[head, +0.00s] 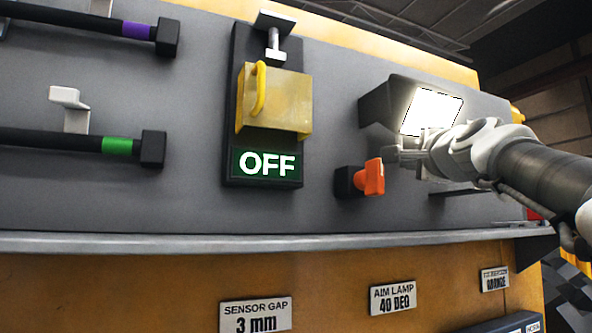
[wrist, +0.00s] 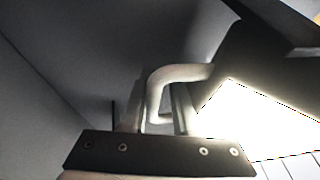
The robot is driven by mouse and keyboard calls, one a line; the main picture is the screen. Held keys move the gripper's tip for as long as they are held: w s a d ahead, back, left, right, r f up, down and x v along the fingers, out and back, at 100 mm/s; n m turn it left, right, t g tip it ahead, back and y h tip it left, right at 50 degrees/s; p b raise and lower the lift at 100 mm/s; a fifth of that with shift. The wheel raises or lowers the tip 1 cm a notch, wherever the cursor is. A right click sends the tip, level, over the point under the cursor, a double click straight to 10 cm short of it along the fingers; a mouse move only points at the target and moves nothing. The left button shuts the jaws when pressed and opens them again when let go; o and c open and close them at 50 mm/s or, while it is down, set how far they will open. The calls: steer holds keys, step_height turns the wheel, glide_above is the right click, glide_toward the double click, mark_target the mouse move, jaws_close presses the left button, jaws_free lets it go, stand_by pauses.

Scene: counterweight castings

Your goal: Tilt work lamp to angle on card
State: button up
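The work lamp (head: 384,101) is a dark box with a bright lit face, mounted on the grey panel at upper right. Its glowing face also fills the right of the wrist view (wrist: 262,122). A pale bent handle (wrist: 180,73) juts from the lamp. My gripper (head: 396,156) is just below the lamp's face in the head view. In the wrist view its two fingers stand either side of the handle's lower part, with a gap visible at the right finger. The card (head: 393,297) below the ledge reads "AIM LAMP 40 DEG".
An orange knob (head: 373,177) sits left of and below my gripper. A yellow guard (head: 290,103) stands above a green "OFF" sign (head: 266,164). Black bars with purple and green bands are at left. A grey ledge (head: 200,242) runs below. Another card (head: 255,315) reads "SENSOR GAP 3 mm".

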steer(key=shift+s+d+r, duration=0.1)
steer(key=shift+s+r, duration=0.15)
steer(key=shift+s, duration=0.1)
steer(key=b+v, duration=0.2)
steer(key=v, duration=1.4)
steer(key=shift+s+a+f, duration=0.2)
steer(key=shift+s+f, duration=0.1)
steer(key=shift+f, duration=0.1)
steer(key=shift+c, duration=0.2)
